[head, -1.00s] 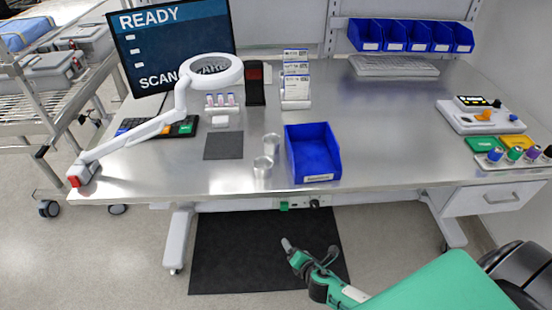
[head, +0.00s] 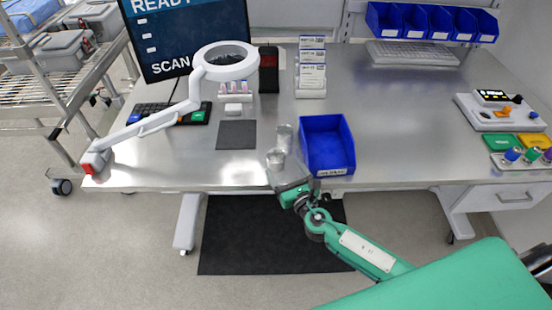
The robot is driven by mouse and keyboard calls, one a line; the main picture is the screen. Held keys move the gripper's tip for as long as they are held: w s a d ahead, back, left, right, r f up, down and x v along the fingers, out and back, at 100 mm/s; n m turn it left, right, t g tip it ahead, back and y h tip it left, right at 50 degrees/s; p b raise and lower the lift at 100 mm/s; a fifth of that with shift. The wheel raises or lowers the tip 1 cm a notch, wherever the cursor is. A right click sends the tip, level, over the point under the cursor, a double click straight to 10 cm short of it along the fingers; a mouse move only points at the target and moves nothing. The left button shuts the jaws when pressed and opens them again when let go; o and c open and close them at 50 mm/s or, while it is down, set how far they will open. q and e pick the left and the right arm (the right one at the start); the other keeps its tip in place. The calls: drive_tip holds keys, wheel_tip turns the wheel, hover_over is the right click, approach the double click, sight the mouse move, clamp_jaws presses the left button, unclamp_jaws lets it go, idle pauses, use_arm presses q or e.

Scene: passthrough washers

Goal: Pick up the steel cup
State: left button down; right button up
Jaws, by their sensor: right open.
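Two small steel cups stand on the steel workbench (head: 400,130), just left of the open blue bin (head: 327,147). The farther cup (head: 285,137) shows clear of my gripper. The nearer cup (head: 275,158) stands in front of it, near the bench's front edge, its lower part overlapped by my gripper. My right gripper (head: 283,172) is open at the front edge, its grey fingers pointing at the nearer cup. I cannot tell whether the fingers touch or surround that cup. My left gripper is out of view.
The blue bin stands close to the right of the cups and gripper. A dark mat (head: 237,135) lies to the left, near the magnifier lamp (head: 226,62). The bench right of the bin is clear up to the control box (head: 497,112).

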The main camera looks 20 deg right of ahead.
sight(280, 163)
drive_tip(key=shift+w+a, duration=0.1)
drive_tip(key=shift+w, duration=0.85)
drive_tip(key=w, duration=0.2)
drive_tip(key=w+p, duration=0.1)
drive_tip(key=w, duration=0.1)
drive_tip(key=shift+a+r+p, duration=0.1)
drive_tip(key=shift+a+p, duration=0.2)
drive_tip(key=shift+a, duration=0.1)
drive_tip(key=shift+w, duration=0.5)
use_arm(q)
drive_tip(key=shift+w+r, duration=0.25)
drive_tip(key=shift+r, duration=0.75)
use_arm(e)
drive_tip(key=c, duration=1.1)
drive_tip(key=shift+c, duration=0.2)
